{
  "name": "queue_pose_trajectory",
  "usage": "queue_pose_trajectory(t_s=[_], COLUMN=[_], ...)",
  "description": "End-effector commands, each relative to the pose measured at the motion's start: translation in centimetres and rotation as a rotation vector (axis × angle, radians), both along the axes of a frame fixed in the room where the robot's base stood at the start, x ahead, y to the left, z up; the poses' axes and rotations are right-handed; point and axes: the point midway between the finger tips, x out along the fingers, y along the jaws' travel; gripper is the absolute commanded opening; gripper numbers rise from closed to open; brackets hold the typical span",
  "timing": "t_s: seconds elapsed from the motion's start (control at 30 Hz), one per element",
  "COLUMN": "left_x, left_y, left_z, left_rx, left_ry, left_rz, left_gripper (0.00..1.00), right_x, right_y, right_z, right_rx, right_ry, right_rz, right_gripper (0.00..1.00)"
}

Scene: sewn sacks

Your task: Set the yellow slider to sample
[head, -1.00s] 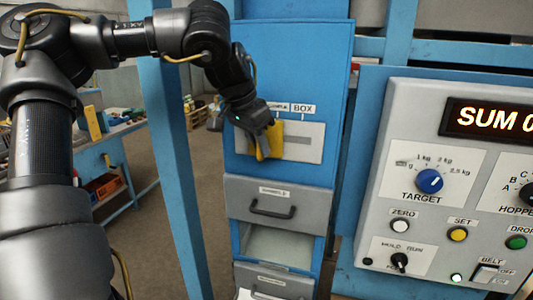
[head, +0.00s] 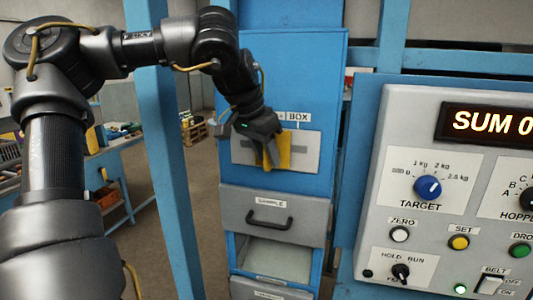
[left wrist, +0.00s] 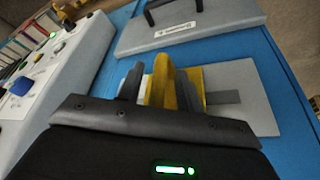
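The yellow slider (head: 284,150) is an upright handle on a pale plate (head: 310,152) with a grey slot, on the blue cabinet's front. A label above the plate's right part reads BOX; the label to its left is mostly hidden by my left gripper (head: 268,158). That gripper is at the slider, one finger on each side. In the left wrist view the slider (left wrist: 161,82) stands between the fingers (left wrist: 159,85), which look closed on it; contact is hard to see. There, open slot shows right of the slider. My right gripper is out of view.
A grey drawer (head: 273,215) labelled SAMPLE hangs below the plate, with an open bay under it. A control panel (head: 455,200) with knobs and buttons stands close on the right. A blue post (head: 172,170) rises left of the cabinet.

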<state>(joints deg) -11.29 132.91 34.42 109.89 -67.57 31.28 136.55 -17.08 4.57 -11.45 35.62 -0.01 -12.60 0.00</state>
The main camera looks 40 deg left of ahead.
Motion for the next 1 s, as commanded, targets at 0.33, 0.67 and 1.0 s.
queue_pose_trajectory(t_s=[0.33,0.67,1.0], left_x=[-2.1,-3.8,-4.0], left_y=[0.2,0.4,0.4], left_z=[5.0,9.5,9.9], left_rx=[0.001,0.002,0.0], left_ry=[-0.007,-0.003,-0.002], left_rz=[0.003,0.002,0.0], left_gripper=[0.36,0.36,0.36], right_x=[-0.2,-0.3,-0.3], right_y=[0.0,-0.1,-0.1], right_z=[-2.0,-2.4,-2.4], right_rx=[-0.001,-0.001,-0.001], right_ry=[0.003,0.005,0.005], right_rz=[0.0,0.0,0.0], right_gripper=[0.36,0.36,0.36])
